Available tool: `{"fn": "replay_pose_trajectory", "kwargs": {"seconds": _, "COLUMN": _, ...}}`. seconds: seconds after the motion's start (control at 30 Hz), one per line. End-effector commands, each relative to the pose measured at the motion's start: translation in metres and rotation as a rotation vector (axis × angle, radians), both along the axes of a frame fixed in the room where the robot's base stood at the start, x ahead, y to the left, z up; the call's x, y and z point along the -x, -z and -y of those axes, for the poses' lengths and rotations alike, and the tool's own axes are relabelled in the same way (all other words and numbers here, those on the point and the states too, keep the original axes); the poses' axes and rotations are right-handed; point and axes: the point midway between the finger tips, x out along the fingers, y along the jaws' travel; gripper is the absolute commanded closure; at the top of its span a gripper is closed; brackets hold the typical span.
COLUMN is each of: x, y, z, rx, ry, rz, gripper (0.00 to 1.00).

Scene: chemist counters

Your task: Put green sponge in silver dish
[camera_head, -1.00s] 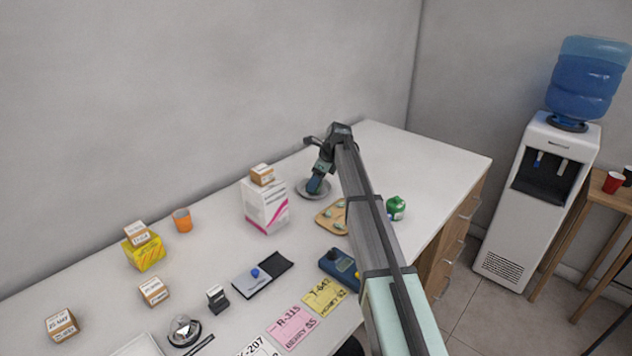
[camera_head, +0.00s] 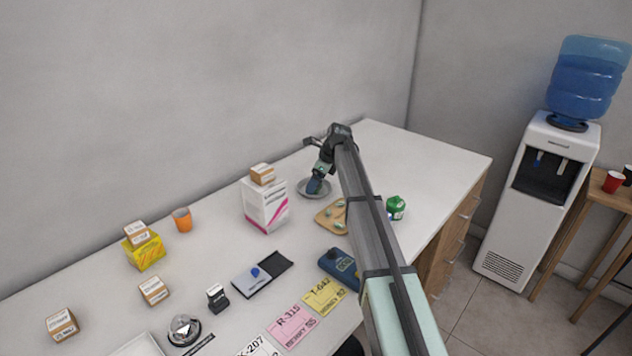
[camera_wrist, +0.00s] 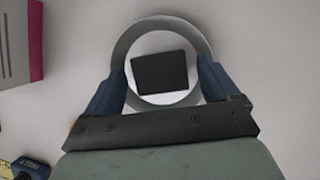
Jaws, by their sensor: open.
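The silver dish (camera_head: 327,190) stands on the counter near the back wall, and its round rim (camera_wrist: 160,22) shows in the wrist view. A dark, square block (camera_wrist: 160,72) lies within the dish's ring as seen from above. It looks dark grey rather than green; it is likely the sponge, seen from its top. My gripper (camera_head: 315,185) is low over the dish, pointing down. In the wrist view its blue fingers (camera_wrist: 162,75) are spread on either side of the block, with gaps between. In the head view the fingers hide the block.
A white and pink box (camera_head: 265,207) with a small carton on top stands left of the dish. A wooden board (camera_head: 330,216) with green pieces lies in front, and a green round item (camera_head: 396,208) is to the right. The counter's far right is clear.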

Motion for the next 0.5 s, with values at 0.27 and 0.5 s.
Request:
{"fn": "replay_pose_trajectory", "kwargs": {"seconds": 0.27, "x": 0.005, "y": -0.032, "z": 0.011, "rx": 0.000, "ry": 0.001, "rz": 0.002, "gripper": 0.12}}
{"fn": "replay_pose_trajectory", "kwargs": {"seconds": 0.5, "x": 0.011, "y": -0.074, "z": 0.028, "rx": 0.000, "ry": 0.001, "rz": 0.002, "gripper": 0.12}}
